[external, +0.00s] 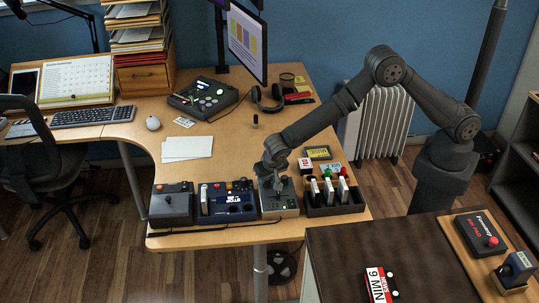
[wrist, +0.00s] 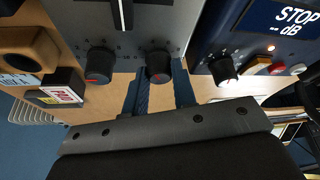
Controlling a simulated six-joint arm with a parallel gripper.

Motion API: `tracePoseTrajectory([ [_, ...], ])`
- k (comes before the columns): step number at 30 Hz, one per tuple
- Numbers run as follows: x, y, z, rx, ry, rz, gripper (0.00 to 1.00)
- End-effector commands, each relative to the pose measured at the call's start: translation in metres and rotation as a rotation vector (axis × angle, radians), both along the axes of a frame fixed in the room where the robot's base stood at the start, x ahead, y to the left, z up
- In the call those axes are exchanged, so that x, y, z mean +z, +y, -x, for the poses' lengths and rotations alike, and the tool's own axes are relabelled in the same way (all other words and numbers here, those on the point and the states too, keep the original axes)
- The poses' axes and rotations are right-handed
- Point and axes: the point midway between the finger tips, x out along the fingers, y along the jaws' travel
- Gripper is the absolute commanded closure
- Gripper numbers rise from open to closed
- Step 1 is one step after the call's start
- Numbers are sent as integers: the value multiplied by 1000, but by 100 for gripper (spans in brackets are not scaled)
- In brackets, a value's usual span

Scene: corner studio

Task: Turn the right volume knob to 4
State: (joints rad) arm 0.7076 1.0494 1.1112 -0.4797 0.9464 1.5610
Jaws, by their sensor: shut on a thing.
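A grey box (external: 278,208) with dials stands at the front of the desk. In the wrist view its panel (wrist: 65,15) shows two dark volume knobs side by side, each with a red mark. My gripper (external: 272,172) reaches down to the box's far edge. In the wrist view my gripper (wrist: 160,78) has its two fingers closed around the right volume knob (wrist: 158,63), covering its sides. The left volume knob (wrist: 98,62) is free. Small scale marks surround the knobs, but the numbers are too small to read.
A blue panel (wrist: 270,25) with a STOP display and its own knob (wrist: 222,70) stands close beside the box. A dark tray (external: 318,211) with upright items stands on the other side. Headphones (external: 264,100) lie behind.

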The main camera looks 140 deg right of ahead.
Motion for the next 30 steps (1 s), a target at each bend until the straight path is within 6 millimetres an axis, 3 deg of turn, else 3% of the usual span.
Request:
tracePoseTrajectory([
  [12,1,-1,-2,-202,-2,0,98],
  [29,0,-1,-1,-234,-1,-1,98],
  [30,0,-1,-1,-234,-1,-1,74],
])
